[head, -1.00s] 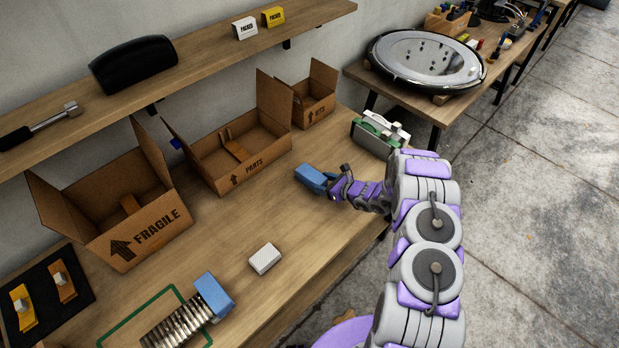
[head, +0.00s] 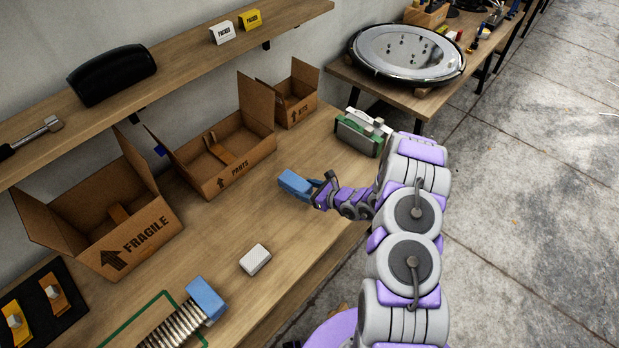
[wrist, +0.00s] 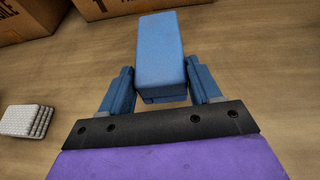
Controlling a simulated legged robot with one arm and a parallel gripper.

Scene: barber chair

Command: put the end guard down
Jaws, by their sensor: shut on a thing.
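The end guard, a blue block (head: 295,183), is between the fingers of my gripper (head: 313,190) over the right part of the bench (head: 235,290). In the wrist view the blue block (wrist: 161,50) lies between the two blue fingers of my gripper (wrist: 163,88), which are shut on its near end. I cannot tell whether its underside touches the wood. A similar blue block (head: 206,298) sits on the end of a ribbed metal part (head: 178,325) at the front left of the bench.
A white ribbed block (head: 255,260) lies on bare wood left of my gripper. Open cardboard boxes marked FRAGILE (head: 140,245) and PARTS (head: 235,175) stand along the back, with a smaller box (head: 299,108) beyond. A green and white item (head: 362,132) stands near the bench's far end.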

